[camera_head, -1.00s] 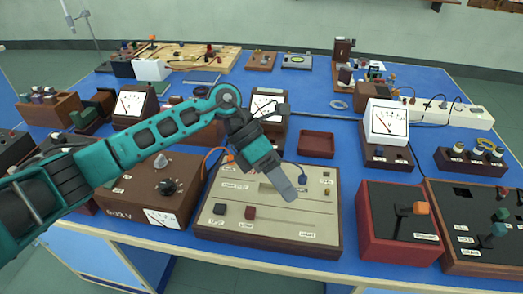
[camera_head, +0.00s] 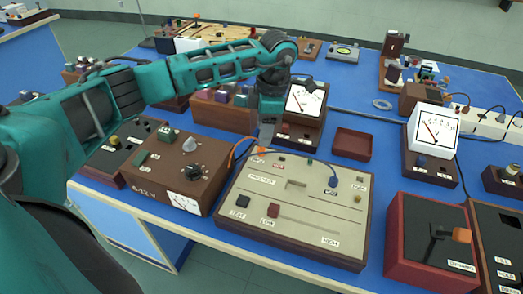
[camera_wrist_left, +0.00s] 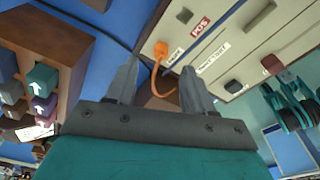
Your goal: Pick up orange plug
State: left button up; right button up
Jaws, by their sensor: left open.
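The orange plug (camera_head: 262,150) sits at the back left edge of the cream-topped panel (camera_head: 228,197). An orange cable bends away from it to the left. In the left wrist view the plug (camera_wrist_left: 160,49) stands on the panel, just beyond the fingertips, beside a red POS label. My left gripper (camera_head: 267,138) is above the plug in the head view. In the left wrist view it (camera_wrist_left: 158,78) is open, with the orange cable showing between its fingers and nothing gripped. The fingertips partly cover the plug's surroundings in the head view. My right gripper is not in view.
A brown power box (camera_head: 160,184) stands left of the panel. A meter (camera_head: 305,101) stands close behind the gripper. A red box with an orange-tipped lever (camera_head: 396,244) stands right of the panel.

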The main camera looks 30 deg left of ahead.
aim_at(261, 153)
pick_arm(q)
jog(key=f, duration=0.5)
jog(key=shift+s+a+f, duration=0.15)
jog(key=shift+s+a, duration=0.1)
jog(key=shift+s, duration=0.05)
grip_shut()
